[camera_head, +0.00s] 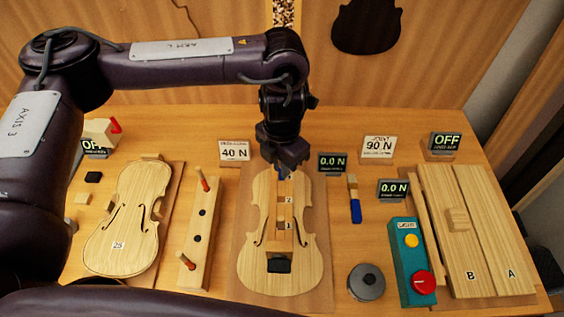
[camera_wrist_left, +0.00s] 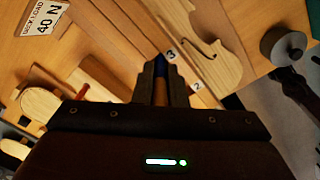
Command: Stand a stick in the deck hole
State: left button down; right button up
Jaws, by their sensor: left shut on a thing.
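My left gripper (camera_head: 284,168) is over the upper end of the middle violin body (camera_head: 262,262), pointing down. It is shut on a slim stick with a blue end (camera_wrist_left: 160,66), which shows between the fingers in the left wrist view (camera_wrist_left: 160,90). The stick's far end is hard to make out in the head view. A long wooden block (camera_head: 213,222) lies left of that violin body, with dark holes along its top. Two red-tipped sticks are at it: one (camera_head: 204,182) at the far end, one (camera_head: 186,260) at the near end. My right gripper is out of view.
A finished-looking violin plate (camera_head: 122,225) lies at the left. A blue-handled brush (camera_head: 354,205), a grey round weight (camera_head: 366,281) and a teal button box (camera_head: 411,262) stand right of the middle. Boards marked A and B (camera_head: 470,240) lie at the far right. Small display signs line the back.

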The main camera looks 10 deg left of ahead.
pick_arm(q)
jog(key=shift+f+b, duration=0.65)
jog(key=shift+f, duration=0.25)
jog(key=c, duration=1.4)
grip_release()
jog(key=shift+r+b, duration=0.4)
jog(key=shift+r, duration=3.5)
